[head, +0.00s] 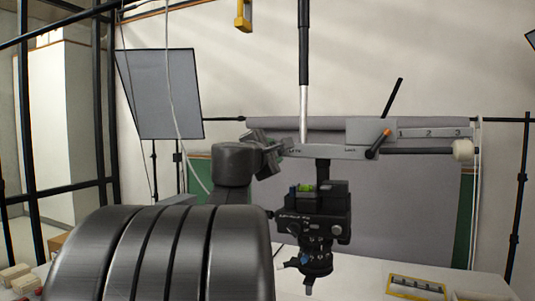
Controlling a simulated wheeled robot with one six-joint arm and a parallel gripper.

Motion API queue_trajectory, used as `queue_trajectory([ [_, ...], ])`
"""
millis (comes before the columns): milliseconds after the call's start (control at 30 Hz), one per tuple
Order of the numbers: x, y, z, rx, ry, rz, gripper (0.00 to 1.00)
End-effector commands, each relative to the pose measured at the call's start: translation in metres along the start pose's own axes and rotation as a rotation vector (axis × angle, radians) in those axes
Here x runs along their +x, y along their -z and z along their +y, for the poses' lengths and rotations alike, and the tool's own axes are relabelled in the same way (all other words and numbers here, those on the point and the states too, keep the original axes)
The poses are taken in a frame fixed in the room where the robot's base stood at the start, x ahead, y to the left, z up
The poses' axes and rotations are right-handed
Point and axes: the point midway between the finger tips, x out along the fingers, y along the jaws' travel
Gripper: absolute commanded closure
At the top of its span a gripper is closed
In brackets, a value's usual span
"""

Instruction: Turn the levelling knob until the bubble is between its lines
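A black levelling head (313,220) stands upright right of the middle, above a white table. A small bright green bubble vial (306,187) sits on its top; the bubble and its lines are too small to make out. I cannot tell which is the levelling knob. My gripper (278,148) is up and left of the head, by the left end of a grey bar. Its fingers are small and dark, so their opening is unclear.
The grey bar (335,152) runs above the head, with an orange-tipped lever (378,145) and a plate marked 1, 2, 3 (430,133). A black rod with a cream end (463,150) projects right. A yellow-framed tray (416,288) lies on the table (365,277). A pole hangs above.

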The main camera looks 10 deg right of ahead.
Motion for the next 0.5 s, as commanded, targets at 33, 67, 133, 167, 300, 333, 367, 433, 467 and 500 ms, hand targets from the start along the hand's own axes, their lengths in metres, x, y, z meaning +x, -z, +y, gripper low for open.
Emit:
queue_trajectory([
  [33, 0.0001, -0.0001, -0.0002, 0.0, 0.0, 0.0, 0.85],
  [67, 0.0001, -0.0001, -0.0002, -0.001, 0.0, 0.0, 0.85],
  [133, 0.0001, -0.0001, -0.0002, -0.001, 0.0, 0.0, 0.6],
  [167, 0.0001, -0.0001, -0.0002, -0.001, 0.0, 0.0, 0.54],
  [300, 0.0001, -0.0001, -0.0001, -0.001, 0.0, 0.0, 0.41],
  [333, 0.0001, -0.0001, -0.0001, -0.001, 0.0, 0.0, 0.41],
  [367, 0.0001, -0.0001, -0.0001, -0.001, 0.0, 0.0, 0.41],
  [433, 0.0, -0.0001, -0.0001, -0.002, 0.0, 0.0, 0.41],
  [467, 0.0, -0.0001, -0.0001, -0.002, 0.0, 0.0, 0.41],
  [500, -0.0003, 0.0, -0.0001, -0.002, 0.0, 0.0, 0.41],
])
